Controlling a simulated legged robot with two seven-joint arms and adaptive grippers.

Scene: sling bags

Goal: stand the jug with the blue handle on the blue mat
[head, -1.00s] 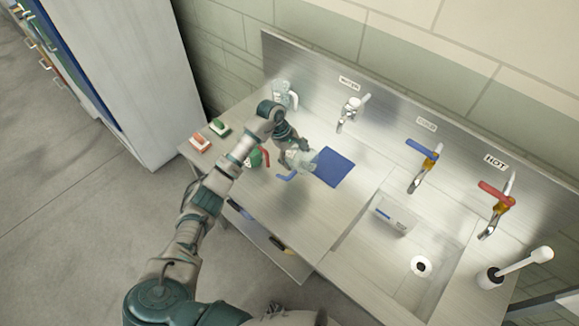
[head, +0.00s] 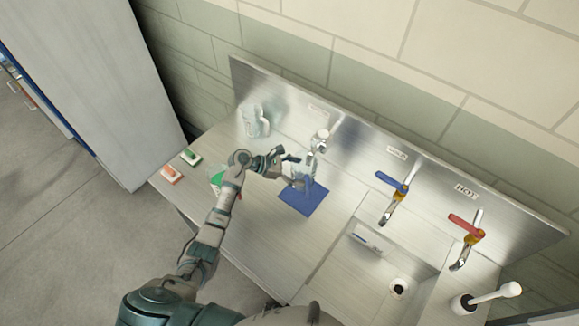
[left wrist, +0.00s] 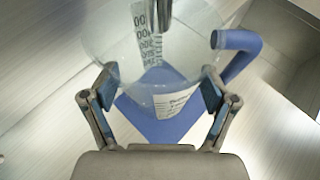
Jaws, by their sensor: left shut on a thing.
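The clear jug (head: 301,170) with the blue handle (left wrist: 236,42) is at the far edge of the blue mat (head: 305,201). My left gripper (head: 291,170) is shut on the jug's body, which hides part of it in the head view. In the left wrist view the jug (left wrist: 150,70) is between my fingers (left wrist: 158,92), its handle to the right, with the blue mat (left wrist: 135,112) beneath and around its lower part. I cannot tell whether its base touches the mat. My right gripper is not in view.
Another clear jug (head: 254,122) stands at the back left of the counter. A green thing (head: 216,181) is partly hidden by my left arm. Red and green brushes (head: 190,157) lie at the left edge. Taps (head: 320,139) line the back; the sink is at the right.

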